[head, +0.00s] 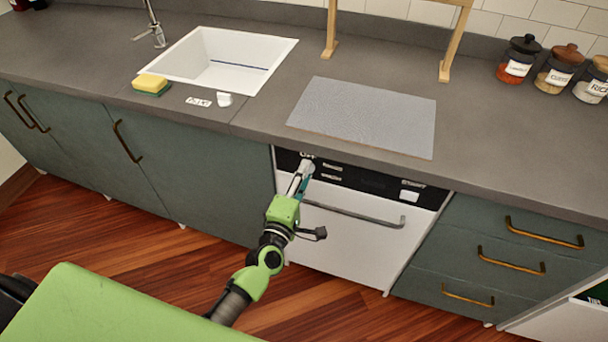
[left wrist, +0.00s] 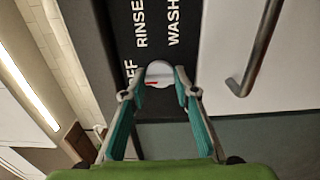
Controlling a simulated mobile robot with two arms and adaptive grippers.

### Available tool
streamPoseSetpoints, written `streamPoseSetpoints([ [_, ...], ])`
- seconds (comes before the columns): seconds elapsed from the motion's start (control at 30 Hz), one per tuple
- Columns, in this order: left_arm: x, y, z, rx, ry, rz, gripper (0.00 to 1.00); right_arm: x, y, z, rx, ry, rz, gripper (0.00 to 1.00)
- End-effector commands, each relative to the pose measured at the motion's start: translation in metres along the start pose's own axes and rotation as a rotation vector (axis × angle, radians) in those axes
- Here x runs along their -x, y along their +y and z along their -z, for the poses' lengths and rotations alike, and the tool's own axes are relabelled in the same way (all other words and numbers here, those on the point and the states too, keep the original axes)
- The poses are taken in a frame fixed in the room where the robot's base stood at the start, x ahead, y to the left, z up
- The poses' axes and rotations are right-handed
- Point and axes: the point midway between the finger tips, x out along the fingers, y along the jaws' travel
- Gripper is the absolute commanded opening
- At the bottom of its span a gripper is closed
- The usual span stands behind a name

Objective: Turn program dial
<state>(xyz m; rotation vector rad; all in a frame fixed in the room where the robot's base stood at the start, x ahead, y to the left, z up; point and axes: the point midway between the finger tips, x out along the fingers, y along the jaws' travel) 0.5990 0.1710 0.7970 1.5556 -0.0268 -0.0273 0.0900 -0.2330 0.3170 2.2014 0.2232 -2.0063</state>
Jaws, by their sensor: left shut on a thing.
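The program dial (left wrist: 159,73) is a round white knob with a red mark, set in the dishwasher's black control panel (head: 350,177). In the left wrist view, the words RINSE and WASH and a partly covered word ending in FF stand beside it. My left gripper (left wrist: 158,90) has its two fingers closed around the dial, one on each side. In the head view my left gripper (head: 302,174) reaches the panel's left end and covers most of the dial there. My right gripper is not in view.
The white dishwasher door (head: 345,245) has a grey bar handle (head: 352,214) just below the panel. The counter edge overhangs above. A sponge (head: 151,84), a sink (head: 180,66) and a grey mat (head: 365,115) are on the counter. The wooden floor in front shows free room.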

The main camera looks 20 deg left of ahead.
Motion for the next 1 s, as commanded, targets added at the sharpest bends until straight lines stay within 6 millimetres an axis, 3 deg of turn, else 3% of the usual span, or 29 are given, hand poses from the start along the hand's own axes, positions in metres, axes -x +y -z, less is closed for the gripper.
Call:
streamPoseSetpoints([
  [0.17, 0.000, -0.001, 0.000, 0.003, 0.000, 0.001, 0.06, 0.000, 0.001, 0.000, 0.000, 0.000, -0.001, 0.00],
  [0.2, 0.000, -0.001, 0.000, 0.003, 0.000, 0.001, 0.35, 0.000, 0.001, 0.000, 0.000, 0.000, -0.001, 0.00],
  [0.23, 0.000, -0.001, 0.000, 0.003, 0.000, 0.001, 0.43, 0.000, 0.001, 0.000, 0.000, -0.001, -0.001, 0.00],
  [0.27, 0.000, -0.001, 0.000, 0.002, 0.000, 0.001, 0.44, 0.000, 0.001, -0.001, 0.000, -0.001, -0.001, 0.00],
  [0.67, 0.006, -0.001, 0.000, 0.000, 0.000, 0.002, 0.44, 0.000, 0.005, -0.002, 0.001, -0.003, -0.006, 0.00],
  [0.77, 0.019, -0.002, 0.000, 0.000, 0.000, 0.003, 0.44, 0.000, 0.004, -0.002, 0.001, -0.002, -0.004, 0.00],
  [1.0, 0.070, -0.002, 0.000, 0.000, -0.001, 0.004, 0.44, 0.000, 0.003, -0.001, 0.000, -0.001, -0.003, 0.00],
])
